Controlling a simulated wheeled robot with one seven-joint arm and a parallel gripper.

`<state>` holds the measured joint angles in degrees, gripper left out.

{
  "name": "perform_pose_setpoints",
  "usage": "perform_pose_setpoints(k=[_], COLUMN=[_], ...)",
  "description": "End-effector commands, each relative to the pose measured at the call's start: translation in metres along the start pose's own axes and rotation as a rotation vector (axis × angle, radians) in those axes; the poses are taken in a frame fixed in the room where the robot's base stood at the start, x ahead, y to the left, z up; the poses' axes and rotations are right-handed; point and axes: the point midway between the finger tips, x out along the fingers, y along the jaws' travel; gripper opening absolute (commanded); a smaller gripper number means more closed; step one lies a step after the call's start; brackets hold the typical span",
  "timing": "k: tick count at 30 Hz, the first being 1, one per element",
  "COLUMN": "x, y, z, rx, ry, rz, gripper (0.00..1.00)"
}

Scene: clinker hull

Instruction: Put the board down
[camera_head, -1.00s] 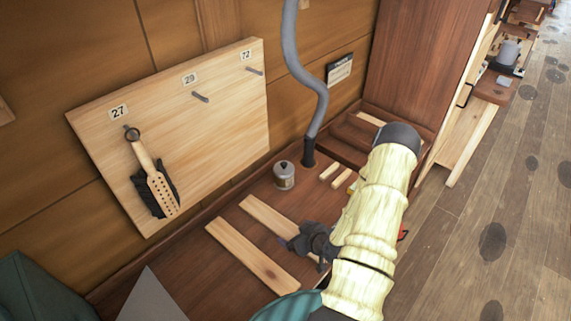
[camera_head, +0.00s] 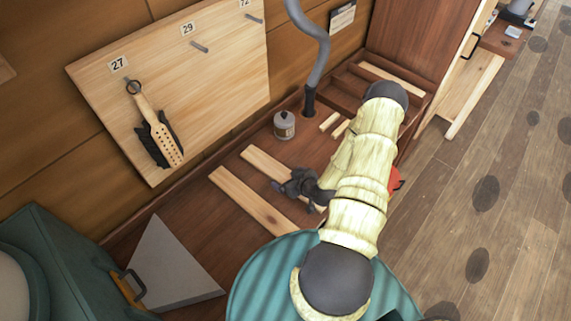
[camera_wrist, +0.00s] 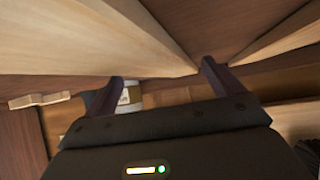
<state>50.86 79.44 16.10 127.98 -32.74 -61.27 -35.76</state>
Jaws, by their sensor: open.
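Two pale wooden boards lie side by side on the dark wooden bench in the head view: a nearer board (camera_head: 250,199) and a farther board (camera_head: 266,165). My gripper (camera_head: 278,186) is low over them, its fingers near the right part of the pair, partly hiding the farther board. In the wrist view my gripper (camera_wrist: 161,72) has its two dark fingers spread wide, with nothing seen between them. Pale wood (camera_wrist: 90,40) fills the upper part of that view, just beyond the fingertips. I cannot tell whether the fingers touch it.
A grey can (camera_head: 284,125) stands behind the boards, beside a grey hose (camera_head: 318,65). Short wood pieces (camera_head: 335,125) lie right of it. A numbered panel (camera_head: 190,80) with pegs and a hanging brush leans behind. A grey triangular plate (camera_head: 170,265) lies left; open floor (camera_head: 500,170) is at right.

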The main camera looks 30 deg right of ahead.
Motion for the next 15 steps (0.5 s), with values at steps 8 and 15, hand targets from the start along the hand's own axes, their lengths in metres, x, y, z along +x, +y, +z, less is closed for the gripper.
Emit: perform_pose_setpoints(k=[8,15], x=[0.0003,0.0003], y=[-0.0004,-0.0005], z=[0.0003,-0.0001], rx=[0.0,-0.001], ry=[0.0,0.001], rz=[-0.001,-0.001], gripper=[0.45,0.34])
